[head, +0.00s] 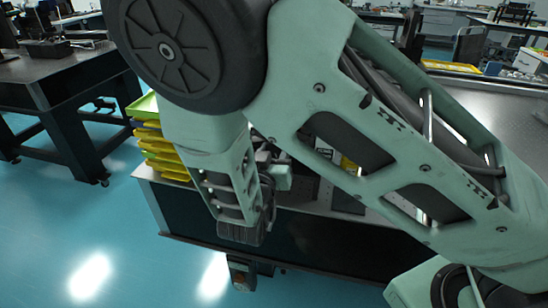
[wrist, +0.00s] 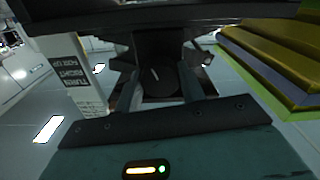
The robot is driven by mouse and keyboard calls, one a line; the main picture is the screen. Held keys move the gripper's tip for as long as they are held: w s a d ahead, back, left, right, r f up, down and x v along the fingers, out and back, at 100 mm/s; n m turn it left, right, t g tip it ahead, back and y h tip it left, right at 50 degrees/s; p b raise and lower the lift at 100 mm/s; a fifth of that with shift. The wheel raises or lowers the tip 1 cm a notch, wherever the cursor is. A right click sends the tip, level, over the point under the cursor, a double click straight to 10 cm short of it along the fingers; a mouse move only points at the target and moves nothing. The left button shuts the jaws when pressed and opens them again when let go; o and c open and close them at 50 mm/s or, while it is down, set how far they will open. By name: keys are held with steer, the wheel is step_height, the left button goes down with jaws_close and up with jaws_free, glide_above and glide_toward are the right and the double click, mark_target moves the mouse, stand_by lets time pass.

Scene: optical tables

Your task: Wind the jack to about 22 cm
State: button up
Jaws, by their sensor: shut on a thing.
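In the wrist view, my gripper (wrist: 158,88) is shut on a dark round knob (wrist: 156,76) with a pale mark on its face. I take this to be the jack's winding knob. A finger lies on either side of it. The dark part above the knob (wrist: 152,12) appears to be part of the jack, but only its near edge shows. The jack's height cannot be read. In the head view, my arm covers most of the work area, and the jack and fingertips cannot be made out clearly.
A stack of yellow trays (head: 165,152) with a green one on top stands at the table's left corner, close by at right in the wrist view (wrist: 276,58). A printed label (wrist: 68,72) is at left there. Another dark table (head: 62,68) stands across open blue floor.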

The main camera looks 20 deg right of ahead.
steer(key=m+b, duration=0.1)
steer(key=m, duration=0.1)
steer(key=m+b, duration=0.2)
steer(key=shift+f, duration=0.3)
steer(key=shift+r+m+b, duration=0.1)
steer(key=shift+m+b, duration=0.9)
steer(key=shift+m, duration=0.3)
steer(key=o, duration=1)
steer(key=shift+r, duration=0.1)
steer(key=shift+a, duration=0.1)
steer(key=b+v, duration=0.1)
steer(key=v, duration=1.6)
steer(key=shift+s, duration=0.15)
steer(key=shift+a+r, duration=0.1)
